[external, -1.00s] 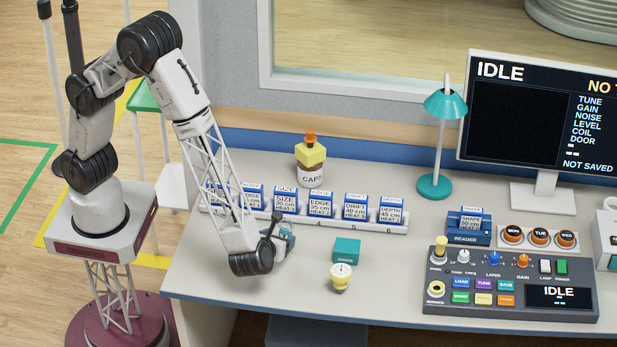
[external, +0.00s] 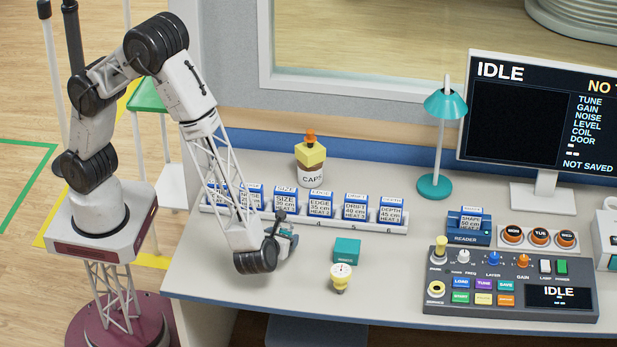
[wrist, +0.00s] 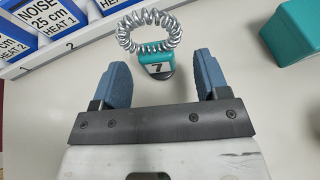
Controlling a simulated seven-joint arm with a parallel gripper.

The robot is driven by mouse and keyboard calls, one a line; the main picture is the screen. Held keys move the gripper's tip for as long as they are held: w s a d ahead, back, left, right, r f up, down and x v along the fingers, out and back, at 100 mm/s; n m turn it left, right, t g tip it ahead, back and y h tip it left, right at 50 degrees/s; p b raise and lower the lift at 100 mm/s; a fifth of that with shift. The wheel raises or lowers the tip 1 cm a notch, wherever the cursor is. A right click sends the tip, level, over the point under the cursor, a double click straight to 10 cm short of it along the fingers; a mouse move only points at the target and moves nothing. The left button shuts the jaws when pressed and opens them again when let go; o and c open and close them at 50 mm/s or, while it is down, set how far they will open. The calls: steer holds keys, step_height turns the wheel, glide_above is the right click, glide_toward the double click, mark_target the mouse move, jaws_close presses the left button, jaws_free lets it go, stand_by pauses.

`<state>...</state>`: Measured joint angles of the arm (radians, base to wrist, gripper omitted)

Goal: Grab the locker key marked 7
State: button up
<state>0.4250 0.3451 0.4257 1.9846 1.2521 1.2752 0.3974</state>
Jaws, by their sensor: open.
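The locker key tag marked 7 (wrist: 158,66) is teal with a white label and lies on the desk, with a silver coiled ring (wrist: 149,32) attached at its far end. In the wrist view my gripper (wrist: 160,72) is open, with one blue-grey finger on each side of the tag and visible space between them. I cannot tell whether the fingertips touch the desk. In the external view my gripper (external: 284,240) is low over the left part of the desk, and its wrist and fingers hide most of the key.
A rack of numbered cards (external: 320,211) stands just behind my gripper. The desk's front edge (external: 300,315) is close; bare desk lies between.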

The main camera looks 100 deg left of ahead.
mark_target(285, 231)
steer(key=shift+a, duration=0.15)
steer(key=shift+x, duration=2.5)
steer(key=shift+s, duration=0.1)
steer(key=c, duration=1)
steer(key=shift+r, duration=0.7)
steer(key=shift+s+r, duration=0.15)
steer(key=shift+r, duration=0.4)
steer(key=shift+s+r, duration=0.2)
steer(key=shift+r, duration=0.35)
steer(key=s, duration=0.5)
steer(key=s+a, duration=0.1)
steer(key=s, duration=0.4)
steer(key=s+r, duration=0.1)
steer(key=s, duration=0.4)
steer(key=shift+s+a+r, duration=0.15)
steer(key=shift+a, duration=0.15)
